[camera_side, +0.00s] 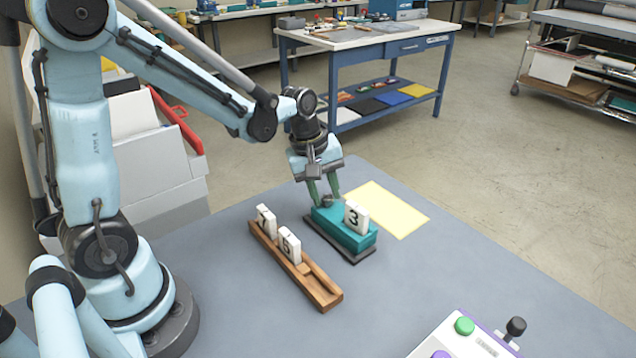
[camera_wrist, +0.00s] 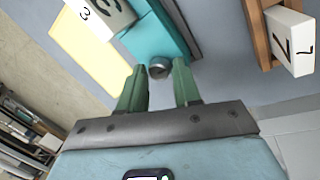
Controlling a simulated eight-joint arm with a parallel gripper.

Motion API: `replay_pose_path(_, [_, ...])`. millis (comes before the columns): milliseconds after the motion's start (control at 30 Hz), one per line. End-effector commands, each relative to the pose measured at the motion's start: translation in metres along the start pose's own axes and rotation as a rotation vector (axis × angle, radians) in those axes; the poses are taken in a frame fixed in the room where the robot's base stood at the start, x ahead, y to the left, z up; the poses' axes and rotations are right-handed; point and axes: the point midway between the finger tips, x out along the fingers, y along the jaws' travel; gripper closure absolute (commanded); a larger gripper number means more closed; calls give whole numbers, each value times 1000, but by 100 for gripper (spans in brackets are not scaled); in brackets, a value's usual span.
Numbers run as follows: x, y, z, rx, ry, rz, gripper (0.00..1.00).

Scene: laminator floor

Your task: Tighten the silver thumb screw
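The silver thumb screw (camera_wrist: 159,70) sits at the near end of a teal block (camera_wrist: 157,38) in the wrist view. In the side view the teal block (camera_side: 345,229) rests on a dark base, with a white tile marked 3 (camera_side: 356,217) standing on it. The screw (camera_side: 327,201) is small there, at the block's far end. My gripper (camera_wrist: 159,66) is open. Its green fingertips stand on either side of the screw, with a visible gap to it in the wrist view. My gripper (camera_side: 325,197) points down at the block. Whether the fingertips are level with the screw head is hard to tell.
A wooden rack (camera_side: 320,291) holds white tiles, one marked 7 (camera_side: 266,221), left of the block. A yellow sheet (camera_side: 392,209) lies to its right. A control box (camera_side: 457,341) with a green button and black knob stands at the front right. The grey table between is clear.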

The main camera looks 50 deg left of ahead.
Motion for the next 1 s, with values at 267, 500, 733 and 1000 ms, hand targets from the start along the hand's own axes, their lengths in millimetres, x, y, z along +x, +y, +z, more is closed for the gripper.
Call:
replay_pose_path(267, [0,0,0,0,0,0,100])
replay_pose_path(500, [0,0,0,34,-8,0,100])
replay_pose_path(733, [0,0,-2,155,-39,0,100])
replay_pose_path(1000, [0,1,-4,390,-94,1,100])
